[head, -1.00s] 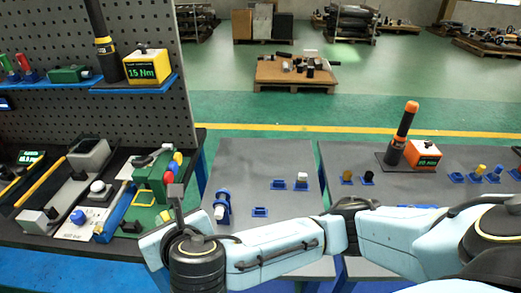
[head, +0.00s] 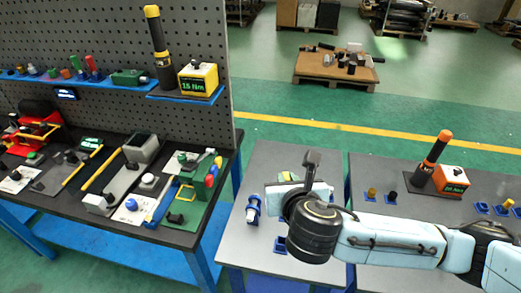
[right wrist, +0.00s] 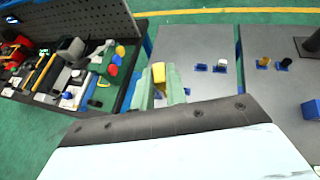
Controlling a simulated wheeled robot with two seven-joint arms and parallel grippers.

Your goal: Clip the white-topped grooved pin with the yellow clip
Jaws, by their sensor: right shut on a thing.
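My right gripper (head: 286,184) is above the left part of the grey table. It is shut on a small yellow clip (right wrist: 158,73), which sticks out between the pale green fingers in the right wrist view. A bit of the clip's yellow also shows in the head view (head: 285,177). The white-topped pin (right wrist: 222,64) stands in a blue holder on the grey table, to the right of and apart from the clip. My right gripper and arm appear to cover it in the head view. Its groove is too small to make out. My left gripper is not in view.
A blue-and-white fixture (head: 253,208) stands near the table's left edge. An empty-looking blue holder (right wrist: 201,67) sits beside the pin's holder. Farther right are yellow-topped (right wrist: 264,62) and black-topped (right wrist: 286,62) pieces. The dark workbench (head: 150,232) with tools is at left.

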